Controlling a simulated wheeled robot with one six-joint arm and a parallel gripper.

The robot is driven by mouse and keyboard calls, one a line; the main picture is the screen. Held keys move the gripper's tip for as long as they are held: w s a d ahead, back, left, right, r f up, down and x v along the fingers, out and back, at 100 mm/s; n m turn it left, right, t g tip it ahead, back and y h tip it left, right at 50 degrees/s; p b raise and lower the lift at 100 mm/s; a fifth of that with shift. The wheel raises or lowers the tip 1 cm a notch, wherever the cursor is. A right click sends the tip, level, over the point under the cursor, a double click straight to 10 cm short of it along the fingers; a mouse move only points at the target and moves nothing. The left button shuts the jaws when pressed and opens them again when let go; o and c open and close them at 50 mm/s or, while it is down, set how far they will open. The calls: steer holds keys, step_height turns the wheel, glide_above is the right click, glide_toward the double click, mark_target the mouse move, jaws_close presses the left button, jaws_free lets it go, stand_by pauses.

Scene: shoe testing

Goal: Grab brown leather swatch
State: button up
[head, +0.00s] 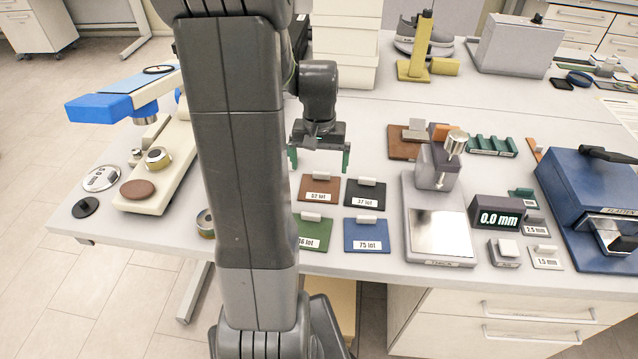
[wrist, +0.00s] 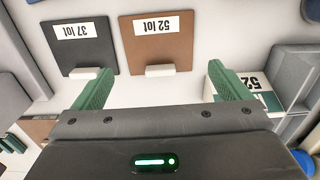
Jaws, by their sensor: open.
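The brown leather swatch (head: 313,186) lies flat on the table with a white lot label and a small white grip block on its far edge. In the wrist view the swatch (wrist: 158,50) is just beyond my fingers, roughly centred between them, its label upside down. My gripper (head: 319,158) is open and empty, its two green fingers pointing down just behind the swatch in the head view. In the wrist view the gripper (wrist: 162,78) straddles the line of the white block (wrist: 159,70), with no finger touching the swatch.
A black swatch (head: 365,193) lies to the right, a green one (head: 314,236) and a blue one (head: 366,238) in front. A thickness gauge (head: 411,213) stands further right. A brown disc (head: 138,190) rests on the instrument at left. White boxes (head: 343,75) are stacked behind.

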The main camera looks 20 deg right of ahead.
mark_target(320, 186)
steer(key=shift+d+f+p, duration=0.1)
steer(key=shift+f+p, duration=0.4)
steer(key=shift+f, duration=2.5)
steer(key=c, duration=0.6)
